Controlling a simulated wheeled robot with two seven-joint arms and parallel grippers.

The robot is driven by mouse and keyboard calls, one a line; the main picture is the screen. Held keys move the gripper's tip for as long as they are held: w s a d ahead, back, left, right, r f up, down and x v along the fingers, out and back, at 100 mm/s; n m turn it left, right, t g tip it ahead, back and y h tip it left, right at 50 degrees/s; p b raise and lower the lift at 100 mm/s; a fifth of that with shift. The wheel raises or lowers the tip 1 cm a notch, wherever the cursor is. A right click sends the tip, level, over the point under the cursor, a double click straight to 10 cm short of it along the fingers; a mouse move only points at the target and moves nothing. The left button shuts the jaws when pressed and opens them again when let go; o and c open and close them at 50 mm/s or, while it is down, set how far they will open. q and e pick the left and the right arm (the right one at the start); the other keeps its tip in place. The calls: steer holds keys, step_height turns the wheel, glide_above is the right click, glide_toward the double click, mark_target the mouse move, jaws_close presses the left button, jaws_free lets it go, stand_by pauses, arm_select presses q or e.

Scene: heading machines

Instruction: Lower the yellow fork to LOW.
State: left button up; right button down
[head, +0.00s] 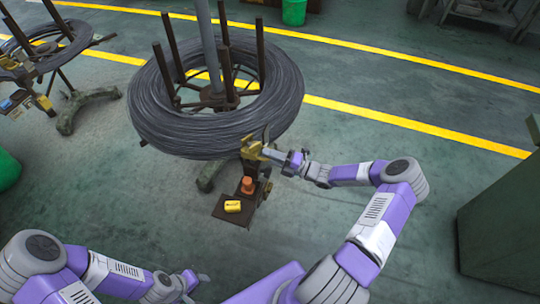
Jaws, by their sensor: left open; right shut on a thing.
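The yellow fork (251,149) is at the front of the wire coil stand, just below the coil's near edge. My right gripper (271,153) reaches it from the right and is shut on it; its fingertips are small here and partly merge with the fork. A LOW mark cannot be made out. My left gripper (199,282) is open and empty at the bottom of the view, well apart from the fork.
A large dark wire coil (150,112) rests on the stand with upright posts. Below the fork, a brown plate (222,213) bears a yellow block (233,206), with an orange part (248,186) beside it. A green cabinet (500,220) stands at right. Floor between is clear.

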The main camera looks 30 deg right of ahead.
mark_target(270, 170)
step_height(270, 170, down, 6)
steer(key=shift+r+b, duration=0.25)
steer(key=shift+b, duration=0.4)
steer(key=shift+s, duration=0.1)
steer(key=shift+f, duration=0.1)
steer(key=c, duration=1.2)
jaws_free()
steer(key=p+v, duration=0.1)
steer(key=v, duration=0.6)
steer(key=shift+s+d, duration=0.2)
steer(key=shift+d, duration=0.05)
